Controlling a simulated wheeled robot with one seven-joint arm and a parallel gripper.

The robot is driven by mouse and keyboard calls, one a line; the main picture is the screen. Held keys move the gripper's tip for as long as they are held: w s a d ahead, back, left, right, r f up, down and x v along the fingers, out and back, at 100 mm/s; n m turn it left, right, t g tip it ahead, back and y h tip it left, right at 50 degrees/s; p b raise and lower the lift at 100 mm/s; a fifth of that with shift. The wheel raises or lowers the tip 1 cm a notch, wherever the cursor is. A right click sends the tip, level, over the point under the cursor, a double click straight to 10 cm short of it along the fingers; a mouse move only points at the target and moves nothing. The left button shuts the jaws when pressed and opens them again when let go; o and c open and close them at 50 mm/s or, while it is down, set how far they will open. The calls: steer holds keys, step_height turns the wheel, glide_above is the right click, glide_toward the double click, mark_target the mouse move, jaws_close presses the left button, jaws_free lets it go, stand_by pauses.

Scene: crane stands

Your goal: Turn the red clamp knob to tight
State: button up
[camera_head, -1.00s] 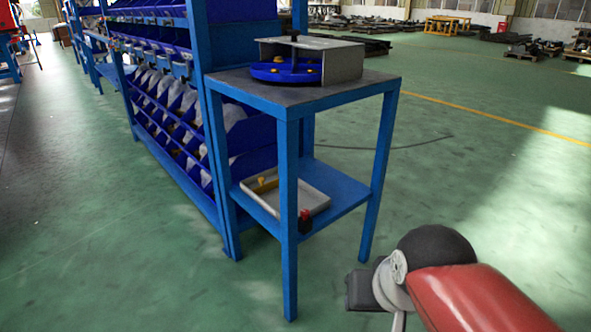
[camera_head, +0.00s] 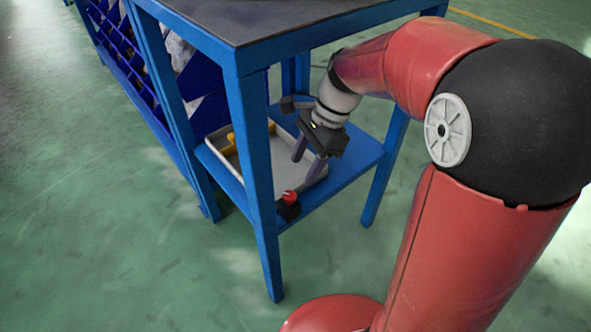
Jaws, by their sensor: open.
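The red clamp knob (camera_head: 289,197) sits on a small black block at the front edge of the blue stand's lower shelf (camera_head: 352,160). It has a pale mark on its top; I cannot read which setting it is at. My gripper (camera_head: 308,162) reaches in under the stand's top. It is open, with its fingers pointing down over the right part of the grey tray, a little above and behind the knob. It is apart from the knob and holds nothing.
The grey tray (camera_head: 228,151) on the lower shelf holds a yellow piece (camera_head: 231,139). The stand's front leg (camera_head: 257,190) rises just left of the knob, and the dark tabletop (camera_head: 262,16) is overhead. Blue bin shelving (camera_head: 118,55) stands at the left.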

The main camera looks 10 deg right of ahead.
mark_target(290, 195)
steer(key=b+x, duration=0.1)
steer(key=x, duration=0.6)
steer(key=shift+s+a+f, duration=0.1)
steer(key=shift+f, duration=0.15)
steer(key=c, duration=1)
steer(key=shift+r+m, duration=0.1)
steer(key=shift+m, duration=0.2)
steer(key=shift+s+r+m+t+p, duration=0.15)
steer(key=shift+m+t+p, duration=0.45)
steer(key=shift+m+p, duration=0.4)
steer(key=shift+s+m+t+p, duration=0.1)
steer(key=shift+m+t+p, duration=0.6)
steer(key=shift+m, duration=0.9)
